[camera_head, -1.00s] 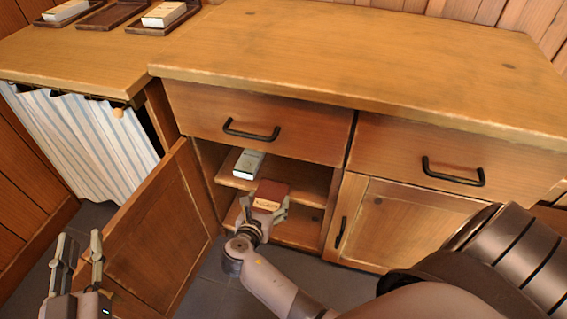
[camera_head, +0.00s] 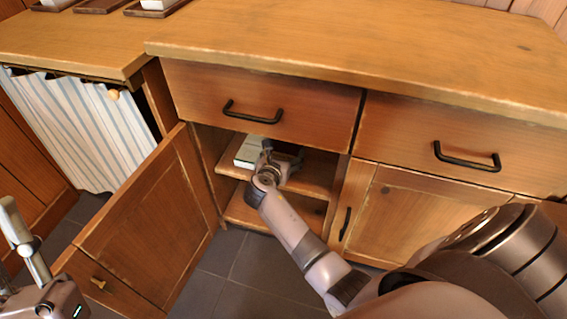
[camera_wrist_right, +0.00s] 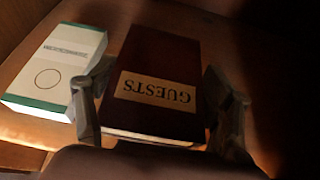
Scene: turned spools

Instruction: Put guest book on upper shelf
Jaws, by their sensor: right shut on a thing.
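The guest book, dark red with a tan "GUESTS" label, fills the middle of the right wrist view (camera_wrist_right: 160,45). My right gripper (camera_wrist_right: 157,85) is shut on it, one finger along each side. In the head view the right gripper (camera_head: 284,160) reaches into the open cabinet at the upper shelf (camera_head: 312,172); the gripper and arm hide the book there. I cannot tell whether the book touches the shelf. My left gripper (camera_head: 18,245) is cut off at the lower left edge, its visible finger apart from the other's base.
A white and green book (camera_head: 248,150) lies on the upper shelf, left of the guest book. The cabinet door (camera_head: 150,225) stands open at left. A drawer (camera_head: 285,100) is shut above the opening. A lower shelf (camera_head: 250,213) looks bare where visible.

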